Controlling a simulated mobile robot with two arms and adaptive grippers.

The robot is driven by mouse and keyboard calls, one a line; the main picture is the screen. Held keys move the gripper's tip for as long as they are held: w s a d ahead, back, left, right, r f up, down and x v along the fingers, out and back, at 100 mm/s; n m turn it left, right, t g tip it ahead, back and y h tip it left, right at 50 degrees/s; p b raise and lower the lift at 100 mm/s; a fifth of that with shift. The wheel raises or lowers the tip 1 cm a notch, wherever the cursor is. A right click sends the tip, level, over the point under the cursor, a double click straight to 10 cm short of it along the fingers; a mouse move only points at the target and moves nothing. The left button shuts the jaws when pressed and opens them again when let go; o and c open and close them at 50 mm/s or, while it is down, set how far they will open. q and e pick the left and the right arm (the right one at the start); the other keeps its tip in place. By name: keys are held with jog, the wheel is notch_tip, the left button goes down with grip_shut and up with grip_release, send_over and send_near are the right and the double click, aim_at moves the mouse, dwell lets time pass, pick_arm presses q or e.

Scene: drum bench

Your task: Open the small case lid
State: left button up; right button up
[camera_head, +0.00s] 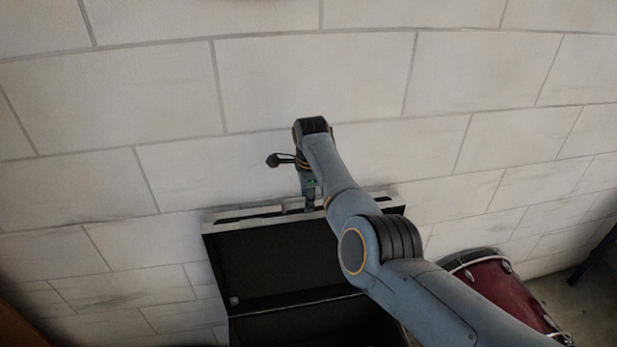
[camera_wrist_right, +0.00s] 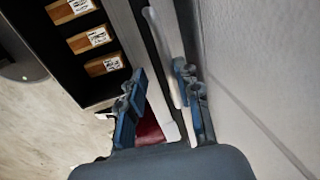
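The small case stands against the wall in the head view. Its lid (camera_head: 275,260) is raised, with the dark inside facing me and a pale rim along the top. The dark lower part (camera_head: 310,328) is cut off by the frame's bottom edge. My right gripper (camera_head: 310,203) is at the lid's top rim, partly hidden by my arm. In the right wrist view its two fingers (camera_wrist_right: 160,105) are apart, on either side of the pale lid edge (camera_wrist_right: 132,50). I cannot tell whether they touch it. My left gripper is not in view.
A pale block wall (camera_head: 310,80) is close behind the lid. A dark red drum (camera_head: 500,285) stands right of the case. Brown blocks with white labels (camera_wrist_right: 88,40) sit in a dark interior in the wrist view.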

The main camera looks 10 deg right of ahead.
notch_tip(320, 180, up, 11)
jog(key=s, duration=0.2)
jog(key=shift+f, duration=0.15)
jog(key=shift+f, duration=0.1)
